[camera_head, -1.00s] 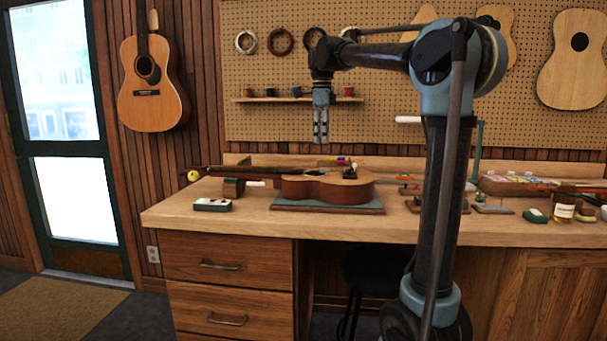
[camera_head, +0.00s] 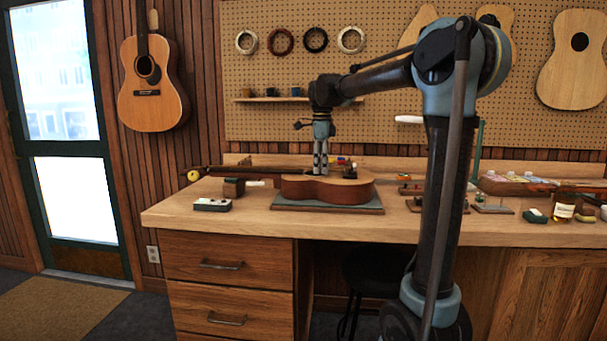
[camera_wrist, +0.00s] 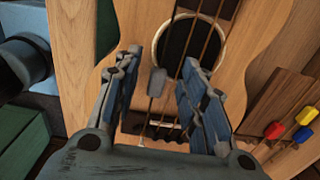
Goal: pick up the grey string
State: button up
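My gripper (camera_head: 320,172) points straight down over the ukulele body (camera_head: 330,190) lying on the bench. In the wrist view my gripper (camera_wrist: 160,64) is open, with one finger on each side of a small grey block (camera_wrist: 157,82). A thin pale line (camera_wrist: 147,122), which looks like the grey string, runs from this block towards the bridge. Neither finger visibly touches the block. Several brownish strings (camera_wrist: 206,45) cross the dark sound hole beside it. The string is too thin to make out in the head view.
The ukulele lies on a grey mat (camera_head: 350,209). A white-topped box (camera_head: 212,204) stands at the left. Red, yellow and blue handled tools (camera_wrist: 275,130) lie right of the body in the wrist view. Small parts and jars (camera_head: 563,208) occupy the bench's right side.

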jog(key=c, duration=0.8)
jog(key=shift+c, duration=0.2)
jog(key=shift+r, duration=0.1)
notch_tip(320, 180, up, 15)
dwell(0.9)
